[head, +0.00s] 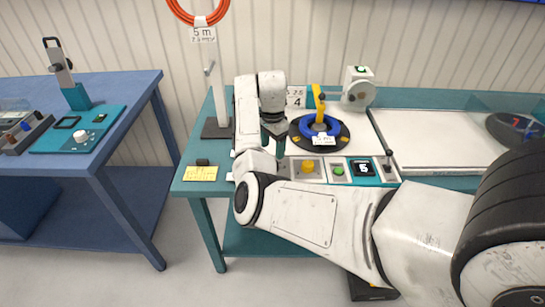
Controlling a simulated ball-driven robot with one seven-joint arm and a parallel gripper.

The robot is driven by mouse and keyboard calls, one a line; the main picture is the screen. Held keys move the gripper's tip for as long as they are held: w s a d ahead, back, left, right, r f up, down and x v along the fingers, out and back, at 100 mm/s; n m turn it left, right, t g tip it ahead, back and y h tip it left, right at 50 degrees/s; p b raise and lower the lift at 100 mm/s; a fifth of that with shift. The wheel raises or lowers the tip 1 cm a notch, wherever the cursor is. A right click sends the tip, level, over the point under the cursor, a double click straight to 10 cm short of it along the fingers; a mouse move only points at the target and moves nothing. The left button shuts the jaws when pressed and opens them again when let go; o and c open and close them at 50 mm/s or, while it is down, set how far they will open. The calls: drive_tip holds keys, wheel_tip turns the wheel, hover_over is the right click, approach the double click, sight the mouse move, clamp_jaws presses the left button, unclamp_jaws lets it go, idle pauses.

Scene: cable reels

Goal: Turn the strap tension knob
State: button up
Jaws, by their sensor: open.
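My gripper (274,151) points down over the left end of the control panel on the teal table, left of the blue cable reel. It is open; its fingertips are small and partly hidden by my arm. A round yellow knob (308,166) sits on this panel, right of my gripper and apart from it. A white round knob (81,136) sits on a teal device (58,141) on the blue table at left, far from my gripper. No readable label shows which knob sets strap tension.
The panel also has a green button (338,171), a small display (362,168) and a lever (388,168). The blue reel (329,123) with a yellow arm stands behind it. A yellow note (200,174) lies at the teal table's left. A floor gap separates the tables.

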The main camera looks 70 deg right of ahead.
drive_tip(key=shift+r, duration=2.05)
drive_tip(key=s+a+f+n+h, duration=0.1)
drive_tip(key=s+a+f+n, duration=0.2)
drive_tip(key=a+f+n, duration=0.4)
drive_tip(key=s+a+f+n+h, duration=0.2)
drive_tip(key=s+a+f+n, duration=0.25)
drive_tip(key=a, duration=0.45)
drive_tip(key=s+a+f+n+y, duration=0.1)
drive_tip(key=s+a+n, duration=0.2)
drive_tip(key=a, duration=0.3)
drive_tip(key=s+a+f+n+y, duration=0.1)
drive_tip(key=s+a+n, duration=0.2)
drive_tip(key=a, duration=0.4)
drive_tip(key=s+a+f+n+t, duration=0.1)
drive_tip(key=s+a+n, duration=0.3)
drive_tip(key=a+n, duration=0.1)
drive_tip(key=shift+a+f+y, duration=0.15)
drive_tip(key=shift+a+y, duration=0.25)
drive_tip(key=shift+a, duration=0.5)
drive_tip(key=shift+d+n, duration=0.1)
drive_tip(key=shift+n, duration=0.15)
